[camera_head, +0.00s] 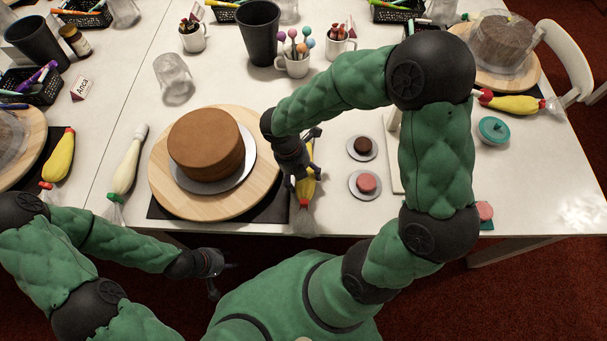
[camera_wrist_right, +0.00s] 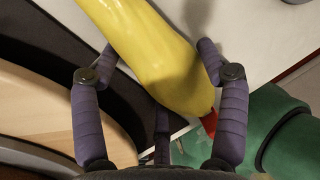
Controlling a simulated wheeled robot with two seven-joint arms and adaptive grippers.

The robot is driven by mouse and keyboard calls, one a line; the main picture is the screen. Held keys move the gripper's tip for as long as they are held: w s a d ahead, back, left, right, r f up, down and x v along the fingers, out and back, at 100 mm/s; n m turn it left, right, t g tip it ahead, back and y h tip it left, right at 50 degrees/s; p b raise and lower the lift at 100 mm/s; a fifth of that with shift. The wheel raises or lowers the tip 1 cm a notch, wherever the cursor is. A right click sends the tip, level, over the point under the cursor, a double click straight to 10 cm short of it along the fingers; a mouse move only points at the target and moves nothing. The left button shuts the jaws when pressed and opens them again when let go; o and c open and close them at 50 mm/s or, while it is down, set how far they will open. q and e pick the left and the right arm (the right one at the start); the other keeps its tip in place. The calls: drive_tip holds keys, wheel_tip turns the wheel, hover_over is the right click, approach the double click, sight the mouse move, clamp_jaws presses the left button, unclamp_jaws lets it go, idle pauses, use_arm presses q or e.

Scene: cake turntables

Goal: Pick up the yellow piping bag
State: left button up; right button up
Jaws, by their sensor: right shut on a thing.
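The yellow piping bag (camera_head: 306,188) lies at the right side of the cake turntable, partly hidden under my right gripper (camera_head: 302,167). In the right wrist view the bag (camera_wrist_right: 150,45) is a smooth yellow body with a red part at one end. My right gripper (camera_wrist_right: 158,66) has its purple fingers on either side of the bag and is shut on it. The bag is at or close to table level; I cannot tell if it is lifted. My left gripper (camera_head: 224,277) is open and empty, in front of the table's edge.
A brown cake (camera_head: 206,143) stands on a wooden turntable (camera_head: 165,190). A white piping bag (camera_head: 128,165) lies left of it. Other yellow bags lie at far left (camera_head: 60,157) and far right (camera_head: 515,103). Two small cakes on discs (camera_head: 361,148) (camera_head: 366,184) sit right of my right gripper.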

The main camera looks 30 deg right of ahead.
drive_tip(key=shift+p+v, duration=0.6)
drive_tip(key=shift+v, duration=0.2)
wheel_tip(320, 180, up, 2)
drive_tip(key=shift+d+r+p, duration=0.1)
drive_tip(key=shift+d+p, duration=0.05)
drive_tip(key=shift+p, duration=0.65)
drive_tip(key=s+a+r+p, duration=0.4)
drive_tip(key=a+r+p, duration=0.2)
drive_tip(key=a+r, duration=0.3)
drive_tip(key=shift+s+a, duration=0.2)
drive_tip(key=shift+a, duration=1.95)
drive_tip(key=shift+o, duration=0.2)
drive_tip(key=shift+c, duration=0.4)
